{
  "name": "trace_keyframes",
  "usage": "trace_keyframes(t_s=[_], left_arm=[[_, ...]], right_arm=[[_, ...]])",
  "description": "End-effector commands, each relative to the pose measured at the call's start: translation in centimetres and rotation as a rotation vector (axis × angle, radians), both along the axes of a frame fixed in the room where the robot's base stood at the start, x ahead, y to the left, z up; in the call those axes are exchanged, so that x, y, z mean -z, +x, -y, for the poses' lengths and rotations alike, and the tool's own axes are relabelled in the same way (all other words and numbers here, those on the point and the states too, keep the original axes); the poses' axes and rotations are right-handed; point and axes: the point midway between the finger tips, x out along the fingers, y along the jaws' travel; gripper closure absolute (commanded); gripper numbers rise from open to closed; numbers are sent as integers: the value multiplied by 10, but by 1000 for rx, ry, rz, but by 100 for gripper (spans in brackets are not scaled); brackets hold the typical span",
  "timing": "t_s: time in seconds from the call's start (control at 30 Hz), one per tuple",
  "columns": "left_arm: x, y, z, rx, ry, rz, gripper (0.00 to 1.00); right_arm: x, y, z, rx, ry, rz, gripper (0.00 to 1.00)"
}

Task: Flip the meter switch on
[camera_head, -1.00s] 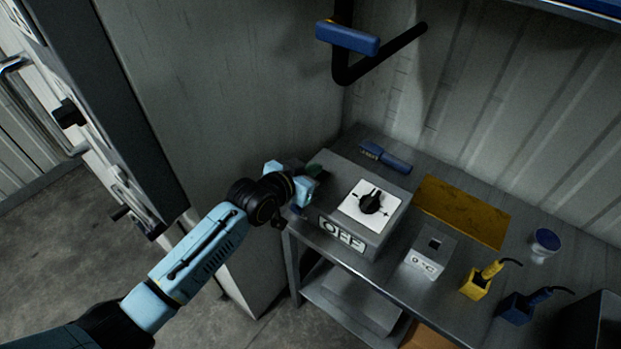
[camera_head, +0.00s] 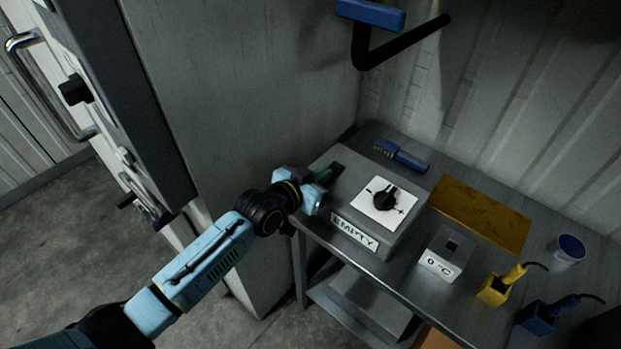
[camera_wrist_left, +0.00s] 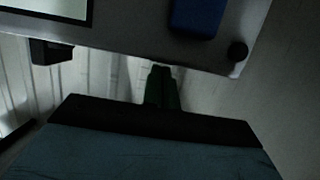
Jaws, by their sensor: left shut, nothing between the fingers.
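The meter (camera_head: 372,232) is a grey box on the table's left end. A black knob (camera_head: 387,199) sits on a white plate on its top. Its front display (camera_head: 354,232) reads EMPTY. My left gripper (camera_head: 332,172) is at the meter's left end, shut and empty. Its dark green fingers (camera_wrist_left: 161,87) show together in the left wrist view. Above them in that view is a grey panel (camera_wrist_left: 130,28) with part of a pale screen, a blue block (camera_wrist_left: 197,17) and a round black part (camera_wrist_left: 238,51). I cannot tell whether the fingers touch it. My right gripper is out of view.
A small box (camera_head: 446,256) reading 0 °C, a yellow mat (camera_head: 480,214), a white cup (camera_head: 568,252), and yellow (camera_head: 495,290) and blue (camera_head: 541,317) holders share the table. A blue-handled tool (camera_head: 400,157) lies behind the meter. A tall grey panel stands left.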

Motion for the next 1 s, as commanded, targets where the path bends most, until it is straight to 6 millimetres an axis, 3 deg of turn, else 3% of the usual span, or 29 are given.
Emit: trace_keyframes(t_s=[0.37,0.67,1.0], left_arm=[[-10,0,-1,-1,2,-2,100],[-46,-3,-5,-3,3,-2,100],[-46,-56,-49,-3,5,-3,100]], right_arm=[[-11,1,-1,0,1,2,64],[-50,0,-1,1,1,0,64],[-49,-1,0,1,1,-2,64]])
